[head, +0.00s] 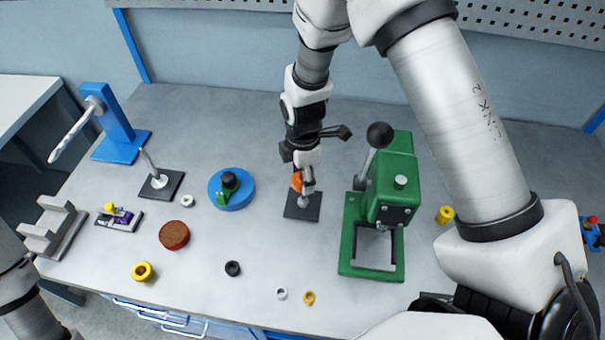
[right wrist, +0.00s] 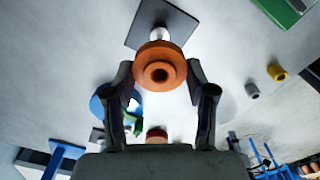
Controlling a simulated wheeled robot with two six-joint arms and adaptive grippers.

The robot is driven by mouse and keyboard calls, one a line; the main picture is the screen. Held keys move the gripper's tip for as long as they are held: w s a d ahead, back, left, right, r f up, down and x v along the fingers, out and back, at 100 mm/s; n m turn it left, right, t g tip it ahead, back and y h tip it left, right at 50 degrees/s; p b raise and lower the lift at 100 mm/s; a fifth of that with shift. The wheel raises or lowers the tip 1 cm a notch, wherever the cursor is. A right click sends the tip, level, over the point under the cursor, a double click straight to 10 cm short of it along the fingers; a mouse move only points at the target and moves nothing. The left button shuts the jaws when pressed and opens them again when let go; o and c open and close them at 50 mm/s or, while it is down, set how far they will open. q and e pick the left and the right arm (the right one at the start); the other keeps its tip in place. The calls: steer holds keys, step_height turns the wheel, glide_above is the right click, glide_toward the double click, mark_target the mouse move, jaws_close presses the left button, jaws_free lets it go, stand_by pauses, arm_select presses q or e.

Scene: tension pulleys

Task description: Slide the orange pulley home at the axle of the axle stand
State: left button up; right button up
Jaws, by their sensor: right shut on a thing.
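The orange pulley (head: 297,181) is between the fingers of my right gripper (head: 304,184), which is shut on it. In the right wrist view the orange pulley (right wrist: 160,72) sits between the fingertips, its dark bore facing the camera. Just beyond it is a dark square base (head: 301,213) with a short pale post (right wrist: 158,33). The pulley lines up over this post; I cannot tell whether the post enters the bore. Another dark base with a tilted metal axle (head: 149,161) stands at the left. My left gripper is out of view; only arm links show at lower left.
A green press (head: 390,190) stands close to the right of my right gripper. A blue disc (head: 235,195) with a black and green top lies to its left. A blue stand with a rod (head: 115,130) is far left. Small rings lie along the front, with free table between.

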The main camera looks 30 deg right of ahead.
mark_target(302, 201)
steer(key=shift+f, duration=0.15)
steer(key=shift+f+b, duration=0.85)
steer(key=shift+f, duration=0.5)
steer(key=shift+f, duration=0.1)
steer(key=shift+f+b, duration=0.75)
steer(key=shift+f, duration=0.7)
steer(key=shift+f+b, duration=0.35)
steer(key=shift+f, duration=0.15)
steer(key=o, duration=1.4)
